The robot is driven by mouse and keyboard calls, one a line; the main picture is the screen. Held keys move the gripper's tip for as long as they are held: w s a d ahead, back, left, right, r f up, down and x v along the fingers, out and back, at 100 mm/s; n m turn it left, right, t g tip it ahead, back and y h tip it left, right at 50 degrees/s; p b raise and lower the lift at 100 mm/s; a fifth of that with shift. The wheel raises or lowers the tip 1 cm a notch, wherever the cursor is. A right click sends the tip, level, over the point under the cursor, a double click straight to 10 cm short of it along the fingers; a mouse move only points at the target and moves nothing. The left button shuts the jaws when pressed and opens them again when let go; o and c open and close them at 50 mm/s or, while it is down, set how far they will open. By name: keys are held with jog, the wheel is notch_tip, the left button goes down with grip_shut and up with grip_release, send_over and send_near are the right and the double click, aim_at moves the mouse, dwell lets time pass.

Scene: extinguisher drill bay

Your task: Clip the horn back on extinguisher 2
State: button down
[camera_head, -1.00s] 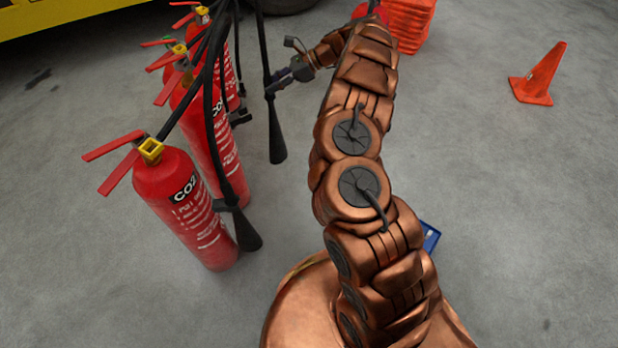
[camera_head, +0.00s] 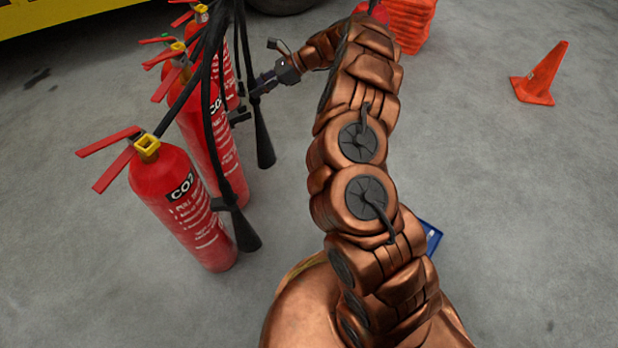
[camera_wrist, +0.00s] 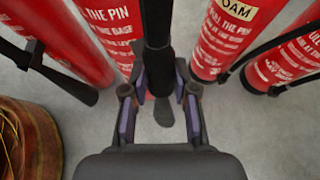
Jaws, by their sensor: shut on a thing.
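My gripper (camera_head: 256,90) is shut on a black horn (camera_head: 263,145) that hangs upright from a hose, just right of the red extinguishers. In the wrist view my gripper (camera_wrist: 159,108) has its two purple-padded fingers on either side of the horn (camera_wrist: 157,70). The horn is close to a red extinguisher (camera_wrist: 108,35) on its left; whether it touches a clip there I cannot tell. In the head view a CO2 extinguisher (camera_head: 212,140) stands behind the front one. No number shows, so I cannot tell which is extinguisher 2.
The front CO2 extinguisher (camera_head: 180,205) has its own horn (camera_head: 243,230) at its side. A foam extinguisher (camera_wrist: 220,40) stands right of the held horn. An orange cone (camera_head: 540,75) and stacked orange cones (camera_head: 408,25) stand at the back right.

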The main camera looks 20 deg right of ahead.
jog(key=a, duration=0.1)
jog(key=a+b, duration=0.1)
jog(key=a, duration=0.2)
jog(key=shift+s+a+f, duration=0.2)
jog(key=shift+s+f, duration=0.15)
jog(key=shift+s, duration=0.05)
dwell(0.4)
jog(key=shift+p, duration=0.75)
dwell(1.3)
jog(key=shift+f, duration=0.1)
dwell(0.5)
jog(key=c, duration=0.8)
grip_release()
jog(key=shift+d, duration=0.1)
